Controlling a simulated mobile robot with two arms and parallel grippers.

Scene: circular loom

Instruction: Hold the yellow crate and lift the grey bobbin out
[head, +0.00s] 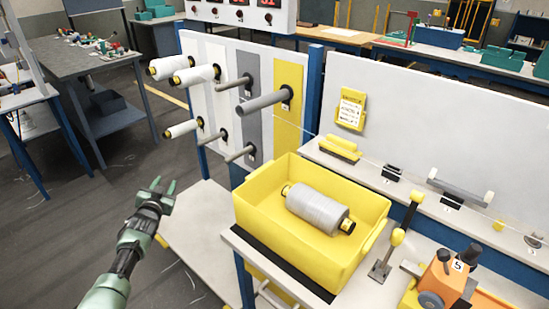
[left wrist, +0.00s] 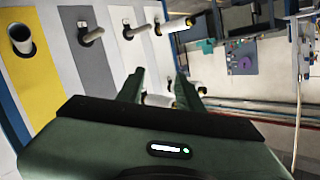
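The yellow crate (head: 258,208) stands on the corner of the light work table in the head view. The grey bobbin (head: 318,208) lies on its side inside the crate, with yellow and black ends. My left gripper (head: 162,184) is left of the crate, clear of it and over the floor. Its two fingers are apart with nothing between them. In the left wrist view the fingers (left wrist: 160,88) also stand apart, and the crate is not seen there. My right gripper is not in view.
A peg panel (head: 222,115) with white, grey and yellow strips stands behind the crate; several pegs jut forward, some holding white bobbins (head: 196,75). An upright lever (head: 398,240) and an orange device (head: 446,277) stand right of the crate. Open floor lies at left.

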